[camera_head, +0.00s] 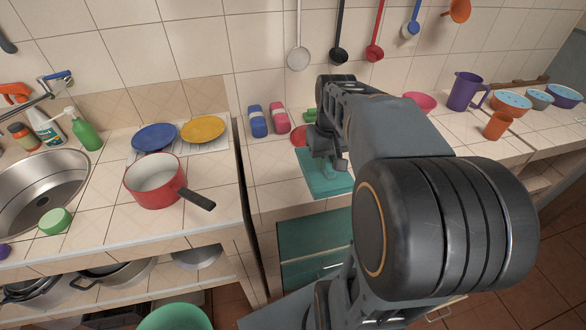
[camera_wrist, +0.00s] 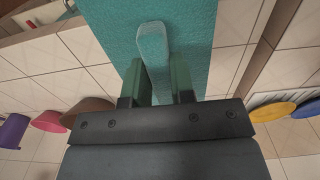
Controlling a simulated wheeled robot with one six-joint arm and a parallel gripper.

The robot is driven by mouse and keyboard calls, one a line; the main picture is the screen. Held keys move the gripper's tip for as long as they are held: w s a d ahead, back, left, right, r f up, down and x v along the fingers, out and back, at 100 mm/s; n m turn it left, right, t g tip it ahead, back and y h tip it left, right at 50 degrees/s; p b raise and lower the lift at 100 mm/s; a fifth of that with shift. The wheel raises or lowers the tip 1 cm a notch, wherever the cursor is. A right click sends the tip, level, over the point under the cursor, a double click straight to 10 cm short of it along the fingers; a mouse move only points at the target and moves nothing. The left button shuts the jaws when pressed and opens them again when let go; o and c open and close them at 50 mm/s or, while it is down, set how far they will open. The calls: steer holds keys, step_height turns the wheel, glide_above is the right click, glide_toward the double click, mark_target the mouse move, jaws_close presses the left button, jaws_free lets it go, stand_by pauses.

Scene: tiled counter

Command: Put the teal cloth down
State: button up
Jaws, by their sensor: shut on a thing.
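The teal cloth (camera_head: 318,187) is spread near the front edge of the tiled counter in the head view, partly hidden by my arm. In the wrist view the cloth (camera_wrist: 195,35) fills the top middle, with a paler raised fold between the fingers. My gripper (camera_head: 330,165) points down at the cloth's back part. In the wrist view my gripper (camera_wrist: 156,75) is shut on that fold. I cannot tell whether the whole cloth touches the counter.
Blue (camera_head: 257,121) and pink (camera_head: 279,115) bottle-like items stand behind the cloth, with a red dish (camera_head: 299,135) near the gripper. A pink bowl (camera_head: 420,102) and purple mug (camera_head: 465,91) stand to the right. A red pot (camera_head: 153,186) is left, across a gap between counters.

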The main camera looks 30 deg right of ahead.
mark_target(307, 155)
steer(key=w+f, duration=0.1)
steer(key=w, duration=0.1)
steer(key=w+a+f, duration=0.1)
steer(key=w, duration=0.1)
steer(key=w+f, duration=0.1)
steer(key=w, duration=0.1)
steer(key=shift+w+a+f+p, duration=0.1)
steer(key=shift+a+f+p, duration=0.1)
steer(key=shift+a+p, duration=0.15)
steer(key=w+f, duration=0.1)
steer(key=w+a+f, duration=0.1)
steer(key=f, duration=0.1)
steer(key=w+f, duration=0.1)
steer(key=shift+w+a+f, duration=0.15)
steer(key=shift+w+f, duration=0.1)
steer(key=shift+f, duration=0.05)
steer(key=shift+w+a+f, duration=0.1)
steer(key=shift+w+f, duration=0.15)
steer(key=shift+f, duration=1.55)
